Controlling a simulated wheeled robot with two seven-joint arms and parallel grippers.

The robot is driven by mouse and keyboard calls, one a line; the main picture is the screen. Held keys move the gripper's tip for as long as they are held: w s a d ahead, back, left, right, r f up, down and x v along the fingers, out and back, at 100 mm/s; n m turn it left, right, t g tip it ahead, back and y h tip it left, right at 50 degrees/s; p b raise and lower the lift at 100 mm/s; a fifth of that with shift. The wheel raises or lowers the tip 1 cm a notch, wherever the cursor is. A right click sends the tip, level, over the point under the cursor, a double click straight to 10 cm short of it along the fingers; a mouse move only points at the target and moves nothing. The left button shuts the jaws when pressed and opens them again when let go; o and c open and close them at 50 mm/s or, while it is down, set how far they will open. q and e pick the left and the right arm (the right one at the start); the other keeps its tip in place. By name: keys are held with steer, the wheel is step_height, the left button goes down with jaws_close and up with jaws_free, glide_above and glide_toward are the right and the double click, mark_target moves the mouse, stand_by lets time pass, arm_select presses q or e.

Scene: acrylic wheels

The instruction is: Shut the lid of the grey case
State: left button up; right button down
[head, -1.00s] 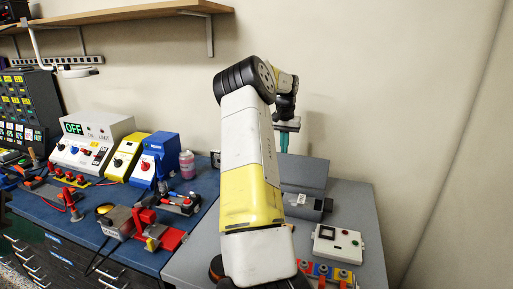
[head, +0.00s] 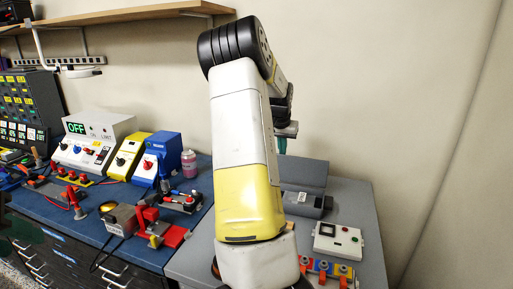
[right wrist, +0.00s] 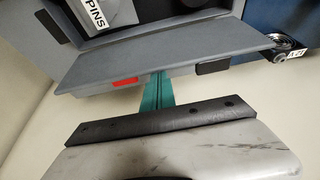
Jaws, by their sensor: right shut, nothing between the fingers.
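The grey case (head: 317,207) stands on the grey table at the back, near the wall. Its lid (head: 304,172) is open and stands up at the back of the case. In the right wrist view the lid (right wrist: 165,58) is a wide grey panel with a red patch on its edge, and a PINS label shows beyond it. My right gripper (head: 282,147) has teal fingers, shut and empty, at the top left of the lid. In the right wrist view the fingers (right wrist: 152,90) reach behind the lid, which hides their tips; contact cannot be told.
A white box with buttons (head: 338,241) sits in front of the case, with coloured connectors (head: 325,268) nearer. The blue bench (head: 60,215) on the left holds several instruments and a pink bottle (head: 189,163). My right arm hides part of the table.

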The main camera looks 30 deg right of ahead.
mark_target(281, 160)
steer(key=s+a+t+h, duration=0.1)
steer(key=s+a+h, duration=0.1)
steer(key=a, duration=0.1)
steer(key=shift+s+a+f+t, duration=0.1)
steer(key=shift+a+f+t, duration=0.1)
steer(key=shift+t, duration=0.2)
steer(key=shift+s, duration=0.2)
steer(key=shift+w+d, duration=0.1)
steer(key=shift+d, duration=0.1)
steer(key=shift+r, duration=0.1)
stand_by(0.4)
